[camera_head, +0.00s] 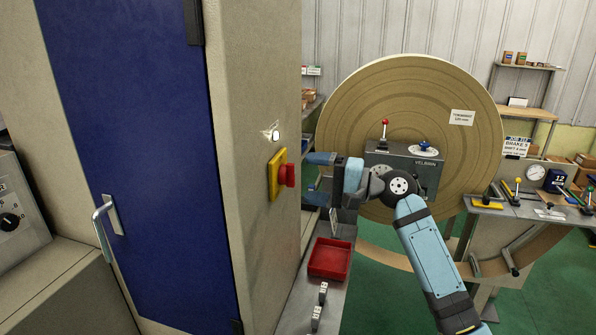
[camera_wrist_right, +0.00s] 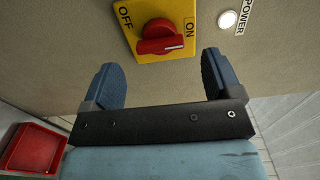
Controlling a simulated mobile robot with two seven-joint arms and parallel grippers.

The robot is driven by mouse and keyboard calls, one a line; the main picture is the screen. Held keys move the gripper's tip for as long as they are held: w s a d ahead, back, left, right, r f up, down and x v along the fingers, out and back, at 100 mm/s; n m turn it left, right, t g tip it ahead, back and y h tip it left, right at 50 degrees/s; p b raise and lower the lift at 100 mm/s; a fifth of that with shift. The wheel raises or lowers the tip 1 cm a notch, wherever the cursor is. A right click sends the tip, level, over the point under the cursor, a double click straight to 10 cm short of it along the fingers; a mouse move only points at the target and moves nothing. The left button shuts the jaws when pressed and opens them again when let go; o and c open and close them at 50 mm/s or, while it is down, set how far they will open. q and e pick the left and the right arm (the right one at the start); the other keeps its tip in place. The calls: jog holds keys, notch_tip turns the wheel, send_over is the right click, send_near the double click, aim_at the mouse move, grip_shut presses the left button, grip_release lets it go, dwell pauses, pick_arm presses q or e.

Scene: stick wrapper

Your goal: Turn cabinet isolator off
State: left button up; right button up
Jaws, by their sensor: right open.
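The cabinet isolator is a red knob (camera_head: 287,175) on a yellow plate (camera_head: 274,176), fixed to the beige side of the blue-doored cabinet (camera_head: 240,110). In the right wrist view the red knob (camera_wrist_right: 160,40) has a white mark pointing right, toward ON. OFF is printed at the plate's left. My right gripper (camera_head: 306,178) faces the knob from the right, open and empty. In the right wrist view its fingers (camera_wrist_right: 158,75) are spread wide below the knob, apart from it. My left gripper is not in view.
A lit white lamp labelled POWER (camera_wrist_right: 229,19) is beside the isolator; it also shows in the head view (camera_head: 276,135). A red tray (camera_head: 330,259) lies on a narrow bench below my right arm. A large wooden reel (camera_head: 400,90) and grey control box stand behind.

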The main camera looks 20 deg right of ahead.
aim_at(288, 175)
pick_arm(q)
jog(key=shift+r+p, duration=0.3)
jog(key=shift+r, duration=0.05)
pick_arm(e)
jog(key=x, duration=0.3)
jog(key=shift+w+a, duration=0.15)
jog(key=shift+a, duration=0.15)
jog(key=c, duration=0.9)
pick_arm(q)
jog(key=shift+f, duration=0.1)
